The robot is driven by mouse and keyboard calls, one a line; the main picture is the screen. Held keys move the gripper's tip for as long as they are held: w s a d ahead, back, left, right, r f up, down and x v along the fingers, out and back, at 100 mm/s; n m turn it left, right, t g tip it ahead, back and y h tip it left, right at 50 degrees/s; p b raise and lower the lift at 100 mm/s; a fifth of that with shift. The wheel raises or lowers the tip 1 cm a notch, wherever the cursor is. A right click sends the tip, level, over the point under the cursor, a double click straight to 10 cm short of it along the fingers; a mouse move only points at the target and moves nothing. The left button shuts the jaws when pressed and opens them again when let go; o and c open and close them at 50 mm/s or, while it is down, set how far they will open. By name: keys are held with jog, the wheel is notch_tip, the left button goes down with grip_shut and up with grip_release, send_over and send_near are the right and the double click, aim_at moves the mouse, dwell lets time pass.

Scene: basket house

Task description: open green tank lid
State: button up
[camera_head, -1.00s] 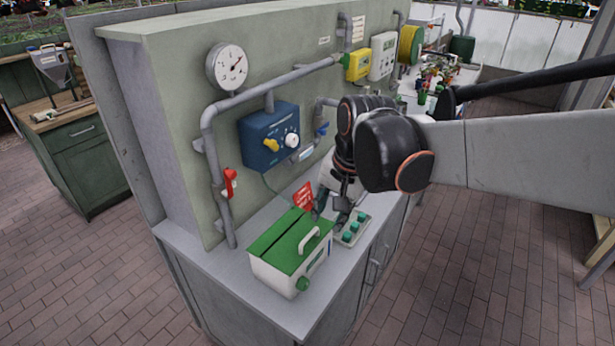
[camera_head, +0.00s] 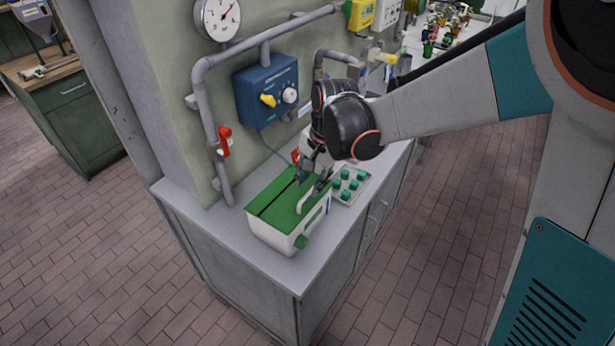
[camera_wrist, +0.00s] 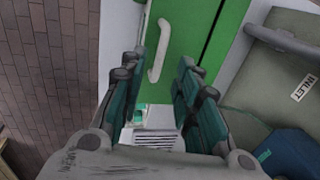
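The white tank (camera_head: 268,234) stands on the grey counter with its green lid (camera_head: 277,199) lying shut on top. The lid carries a pale handle (camera_head: 304,199). In the wrist view the green lid (camera_wrist: 190,42) and the handle (camera_wrist: 157,62) are ahead of my gripper (camera_wrist: 158,72). Its teal-padded fingers are spread apart with nothing between them. The handle lies just beyond the fingertips, roughly in line with the gap. In the head view my gripper (camera_head: 312,184) hangs over the lid by the handle's far end. Whether it touches the handle is not clear.
A blue control box (camera_head: 268,92), a red-handled valve (camera_head: 224,142) and grey pipes are on the wall behind. The counter's front left corner (camera_head: 290,270) is bare.

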aim_at(308, 194)
jog(key=shift+w+a+f+b, duration=0.15)
jog(key=shift+f+b, duration=0.05)
jog(key=shift+f, duration=0.85)
jog(key=shift+w+a+f+b, duration=0.1)
jog(key=shift+a+f+b, duration=0.05)
jog(key=shift+f, duration=0.85)
grip_shut()
